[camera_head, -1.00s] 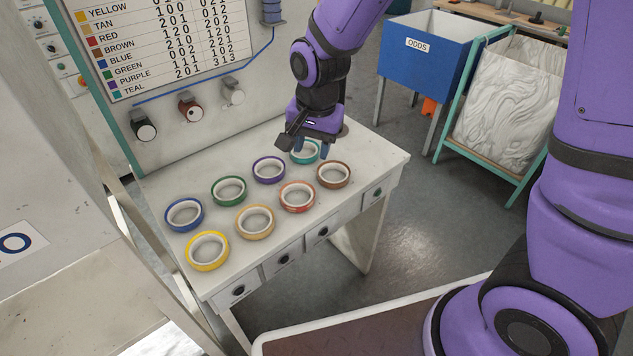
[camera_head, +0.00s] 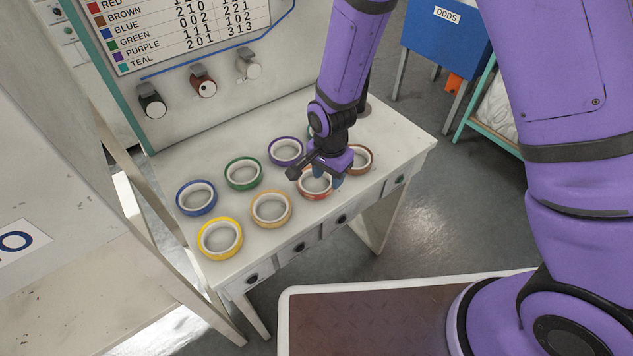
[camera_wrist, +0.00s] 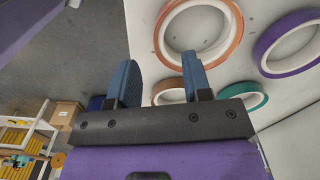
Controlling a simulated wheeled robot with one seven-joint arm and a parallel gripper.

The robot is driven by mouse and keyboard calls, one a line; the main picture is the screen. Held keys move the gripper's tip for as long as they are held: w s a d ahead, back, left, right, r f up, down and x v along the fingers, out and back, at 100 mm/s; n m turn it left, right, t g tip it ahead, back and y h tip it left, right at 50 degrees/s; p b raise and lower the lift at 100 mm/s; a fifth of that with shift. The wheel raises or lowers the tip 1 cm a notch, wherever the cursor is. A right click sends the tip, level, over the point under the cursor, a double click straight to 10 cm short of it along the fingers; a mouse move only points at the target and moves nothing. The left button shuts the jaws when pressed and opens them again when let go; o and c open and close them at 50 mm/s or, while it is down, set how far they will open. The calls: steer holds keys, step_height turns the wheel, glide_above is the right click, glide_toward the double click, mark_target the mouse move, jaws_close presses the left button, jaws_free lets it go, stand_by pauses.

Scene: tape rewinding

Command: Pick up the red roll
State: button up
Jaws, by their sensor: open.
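The red roll (camera_head: 314,196) is an orange-red tape ring lying flat on the white worktable in the front row, between the tan and brown rolls. My gripper (camera_head: 329,179) is over its right part in the head view and hides some of it. In the wrist view the red roll (camera_wrist: 237,28) lies beyond the blue fingertips. My gripper (camera_wrist: 160,75) also shows there, its two fingers spread apart with nothing between them. I cannot tell the exact height of the fingertips above the roll.
Around it lie the tan (camera_head: 272,224), yellow (camera_head: 220,254), blue (camera_head: 196,212), green (camera_head: 243,186), purple (camera_head: 286,163) and brown (camera_head: 365,170) rolls. A teal roll (camera_wrist: 255,101) is mostly hidden by my arm in the head view.

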mark_target(329, 189)
steer(key=shift+w+d+f, duration=0.1)
steer(key=shift+f, duration=1.35)
steer(key=shift+w+d+f, duration=0.1)
steer(key=shift+f, duration=1.3)
jaws_close()
